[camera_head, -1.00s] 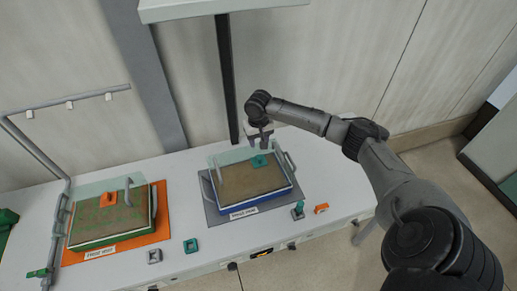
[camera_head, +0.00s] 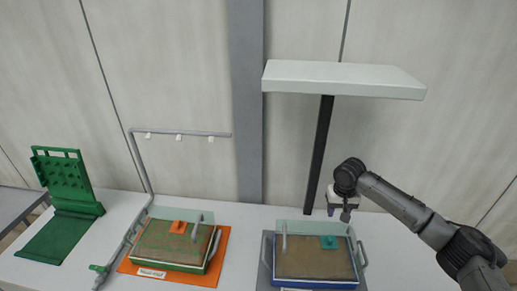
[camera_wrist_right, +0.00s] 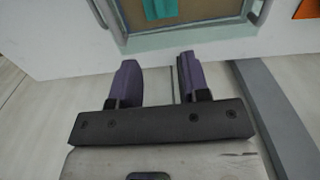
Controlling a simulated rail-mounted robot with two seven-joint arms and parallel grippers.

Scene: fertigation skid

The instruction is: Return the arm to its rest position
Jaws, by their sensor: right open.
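My right arm comes in from the right in the head view. Its gripper (camera_head: 346,214) is empty and hangs near the back right corner of the blue-rimmed tray (camera_head: 315,282). In the right wrist view the two purple fingers (camera_wrist_right: 158,70) stand apart with nothing between them. The brown-filled tray lies beyond the fingertips, at the top of that view, with a teal piece (camera_wrist_right: 160,8) on it. I see no contact between gripper and tray. My left gripper is not in view.
A dark post (camera_head: 319,150) carrying a white shelf (camera_head: 343,78) stands left of my right gripper. A green-rimmed tray (camera_head: 180,267) sits on an orange mat (camera_head: 222,246), beside a grey pipe frame (camera_head: 180,133). A green hinged stand (camera_head: 66,205) is far left. The wall is behind.

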